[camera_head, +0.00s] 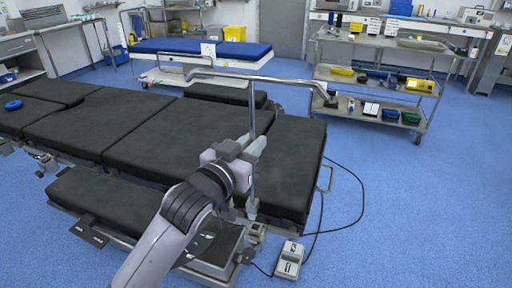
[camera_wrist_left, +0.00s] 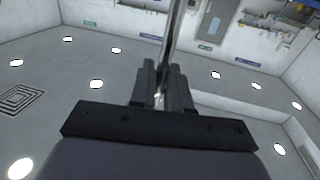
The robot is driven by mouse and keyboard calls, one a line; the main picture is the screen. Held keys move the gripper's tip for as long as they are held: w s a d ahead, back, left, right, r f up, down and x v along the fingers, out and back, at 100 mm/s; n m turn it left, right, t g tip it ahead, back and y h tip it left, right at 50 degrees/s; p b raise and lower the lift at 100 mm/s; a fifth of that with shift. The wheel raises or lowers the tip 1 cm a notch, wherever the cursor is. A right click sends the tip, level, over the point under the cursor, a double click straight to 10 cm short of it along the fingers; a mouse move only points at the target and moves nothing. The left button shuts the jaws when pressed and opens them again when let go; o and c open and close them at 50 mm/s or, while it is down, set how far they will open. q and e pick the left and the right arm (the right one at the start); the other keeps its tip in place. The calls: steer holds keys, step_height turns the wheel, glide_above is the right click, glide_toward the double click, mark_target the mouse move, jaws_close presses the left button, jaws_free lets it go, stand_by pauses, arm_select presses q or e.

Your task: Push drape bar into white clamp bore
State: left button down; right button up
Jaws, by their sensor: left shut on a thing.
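The drape bar (camera_head: 252,113) is a thin grey metal rod. It stands roughly upright beside the black operating table, with a long bent arm across its top. My left gripper (camera_head: 254,148) is shut on its upright part, about midway down. In the left wrist view, the bar (camera_wrist_left: 172,38) runs up from between the fingers of my left gripper (camera_wrist_left: 161,88). A pale clamp (camera_head: 252,208) sits at the table's side edge, below my gripper. The bar's lower end reaches down close to it; I cannot tell whether it is inside the bore. My right gripper is not in view.
The operating table (camera_head: 180,135) has black pads and fills the left and middle. A pedal box (camera_head: 289,260) with black cables lies on the floor at its right. A blue-topped trolley (camera_head: 200,47) and a steel shelf cart (camera_head: 385,85) stand behind. The right floor is clear.

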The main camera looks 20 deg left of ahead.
arm_select(q)
steer(key=shift+w+d+r, duration=0.3)
steer(key=shift+w+r, duration=0.2)
step_height(320, 180, down, 4)
steer(key=shift+b, duration=0.75)
steer(key=shift+p, duration=0.95)
stand_by(1.3)
